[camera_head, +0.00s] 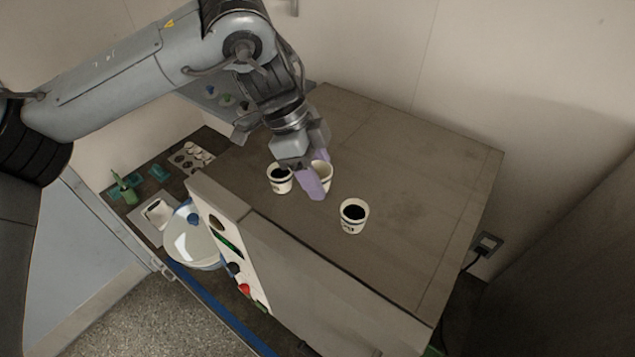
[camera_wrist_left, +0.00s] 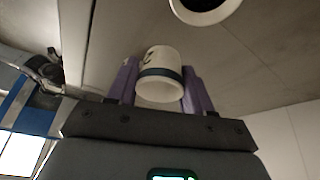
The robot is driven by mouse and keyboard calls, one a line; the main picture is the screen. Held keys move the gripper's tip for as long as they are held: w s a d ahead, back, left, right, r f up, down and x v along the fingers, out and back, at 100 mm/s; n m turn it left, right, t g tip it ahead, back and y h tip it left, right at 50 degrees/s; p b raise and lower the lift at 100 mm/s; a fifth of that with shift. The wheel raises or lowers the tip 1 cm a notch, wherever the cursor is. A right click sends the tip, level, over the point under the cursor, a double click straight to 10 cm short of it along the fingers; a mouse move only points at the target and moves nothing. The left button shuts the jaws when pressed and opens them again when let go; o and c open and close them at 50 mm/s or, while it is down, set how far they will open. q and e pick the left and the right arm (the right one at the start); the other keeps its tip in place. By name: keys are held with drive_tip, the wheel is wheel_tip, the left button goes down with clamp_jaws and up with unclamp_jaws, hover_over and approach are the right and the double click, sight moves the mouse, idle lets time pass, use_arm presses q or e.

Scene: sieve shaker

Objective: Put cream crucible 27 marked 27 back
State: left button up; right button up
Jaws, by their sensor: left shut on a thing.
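My left gripper (camera_head: 316,176) is over the top of the grey-brown cabinet (camera_head: 410,185). Its purple fingers are shut on a cream crucible (camera_head: 323,173), which also shows between the fingers in the left wrist view (camera_wrist_left: 160,78) with a dark band and part of a dark mark. I cannot read the number. I cannot tell whether this crucible touches the cabinet top. Two other cream crucibles with dark contents stand upright there: one (camera_head: 279,186) just left of the gripper, one (camera_head: 353,223) to its right and nearer. My right gripper is not in view.
A white plate with round places and small cups (camera_head: 193,158) lies on the lower bench at left. Near it are a white cup (camera_head: 157,212), a glass bowl (camera_head: 192,240) and green items (camera_head: 124,188). The cabinet's right side is clear.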

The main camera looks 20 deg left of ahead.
use_arm(q)
drive_tip(key=shift+f, duration=1.6)
drive_tip(key=shift+f, duration=0.1)
drive_tip(key=o, duration=1.1)
drive_tip(key=shift+c, duration=0.2)
drive_tip(key=p+v, duration=0.1)
drive_tip(key=v, duration=1.1)
drive_tip(key=shift+p, duration=0.3)
